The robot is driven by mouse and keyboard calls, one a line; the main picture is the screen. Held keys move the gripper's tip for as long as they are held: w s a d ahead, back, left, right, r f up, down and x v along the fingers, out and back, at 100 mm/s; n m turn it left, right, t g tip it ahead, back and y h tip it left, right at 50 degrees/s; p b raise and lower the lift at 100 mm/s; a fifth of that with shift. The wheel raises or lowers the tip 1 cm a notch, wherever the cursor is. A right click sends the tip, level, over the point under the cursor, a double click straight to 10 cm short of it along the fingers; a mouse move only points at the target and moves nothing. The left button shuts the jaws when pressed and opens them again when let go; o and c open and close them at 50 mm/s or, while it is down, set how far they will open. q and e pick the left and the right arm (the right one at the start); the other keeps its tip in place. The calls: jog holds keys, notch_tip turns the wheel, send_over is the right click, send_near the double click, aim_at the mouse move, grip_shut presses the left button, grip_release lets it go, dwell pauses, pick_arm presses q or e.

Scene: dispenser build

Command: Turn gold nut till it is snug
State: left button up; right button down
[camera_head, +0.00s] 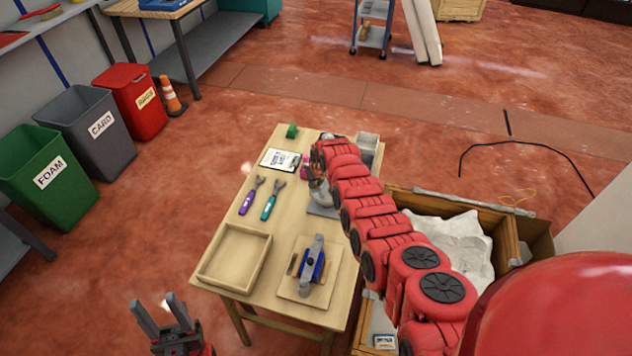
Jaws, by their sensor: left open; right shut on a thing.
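I cannot make out the gold nut; my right arm covers that part of the wooden table (228,217). My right gripper (319,194) shows only in part, as a grey shape beside the red arm, low over a grey plate (325,211). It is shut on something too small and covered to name. My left gripper (161,314) is open and empty, off the table's front left corner, with its two grey fingers apart. A blue and grey device (312,262) lies on a wooden board (326,287) at the table's front right.
Purple (246,203) and teal (268,207) wrenches lie mid-table. An empty wooden tray (207,271) is at the front left. A crate (507,250) with white packing stands right of the table.

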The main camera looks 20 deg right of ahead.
jog(key=shift+a+f+m+h+b, duration=0.2)
jog(key=shift+m+h+b, duration=0.1)
jog(key=shift+m+b, duration=0.4)
jog(key=m+h+b, duration=0.1)
jog(key=m+b, duration=0.1)
jog(key=b, duration=0.2)
jog(key=m+h+b, duration=0.1)
jog(key=m+b, duration=0.2)
jog(key=b, duration=0.1)
jog(key=shift+w+a+g, duration=0.1)
jog(key=shift+a+g, duration=0.05)
jog(key=shift+g, duration=0.15)
jog(key=shift+r+m+b, duration=0.1)
jog(key=shift+m+b, duration=0.6)
jog(key=shift+b, duration=0.35)
jog(key=shift+r, duration=0.1)
jog(key=c, duration=0.8)
grip_release()
